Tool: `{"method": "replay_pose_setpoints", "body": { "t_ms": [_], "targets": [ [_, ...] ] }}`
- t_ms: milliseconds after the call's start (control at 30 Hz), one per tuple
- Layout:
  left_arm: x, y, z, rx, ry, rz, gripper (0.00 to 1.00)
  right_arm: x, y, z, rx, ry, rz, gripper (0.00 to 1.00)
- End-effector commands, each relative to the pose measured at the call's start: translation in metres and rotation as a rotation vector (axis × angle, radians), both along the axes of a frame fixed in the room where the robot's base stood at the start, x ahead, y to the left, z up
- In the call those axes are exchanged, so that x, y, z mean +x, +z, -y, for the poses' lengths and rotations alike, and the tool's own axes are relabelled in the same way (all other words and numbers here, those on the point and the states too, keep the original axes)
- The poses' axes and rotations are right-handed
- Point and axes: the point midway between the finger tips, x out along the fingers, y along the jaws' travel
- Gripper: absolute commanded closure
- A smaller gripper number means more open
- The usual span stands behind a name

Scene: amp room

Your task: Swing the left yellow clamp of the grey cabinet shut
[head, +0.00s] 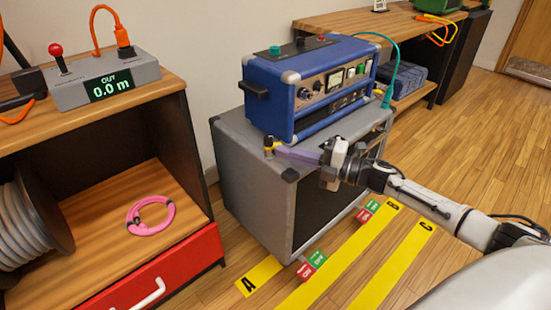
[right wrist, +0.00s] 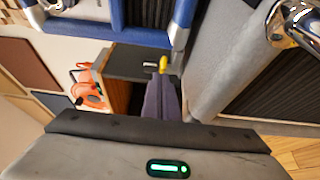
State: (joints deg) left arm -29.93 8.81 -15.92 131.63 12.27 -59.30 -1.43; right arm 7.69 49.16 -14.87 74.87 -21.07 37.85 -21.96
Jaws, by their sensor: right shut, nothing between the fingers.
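The grey cabinet (head: 255,185) stands on the floor with the blue amplifier (head: 305,85) on top. The left yellow clamp (head: 268,143) is a small yellow-topped piece at the cabinet's upper left edge, beside the amplifier. It also shows in the right wrist view (right wrist: 163,64), just past my fingertips. My right gripper (head: 280,151) reaches in from the right with its purple fingers shut and empty. Its tips are close to the clamp; I cannot tell whether they touch. A second yellow clamp (head: 378,93) shows at the cabinet's right side, partly hidden. My left gripper is out of view.
A wooden shelf unit (head: 130,200) with a red drawer (head: 160,270) stands close on the left. It holds a pink cable coil (head: 150,215) and a grey display box (head: 105,82). Yellow floor strips (head: 345,255) lie in front of the cabinet. Floor at the right is clear.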

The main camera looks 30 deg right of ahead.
Motion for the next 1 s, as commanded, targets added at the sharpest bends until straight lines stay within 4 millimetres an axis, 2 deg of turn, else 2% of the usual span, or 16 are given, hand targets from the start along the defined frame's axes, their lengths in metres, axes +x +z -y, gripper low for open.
{"method": "replay_pose_setpoints", "body": {
  "t_ms": [267, 1000],
  "targets": [
    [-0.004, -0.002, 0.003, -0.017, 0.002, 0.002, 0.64, 0.005, 0.0, 0.017, -0.001, -0.01, 0.001, 1.0],
    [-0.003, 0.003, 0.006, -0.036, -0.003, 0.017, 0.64, 0.017, 0.001, 0.028, -0.001, -0.014, 0.001, 1.0]
  ]
}}
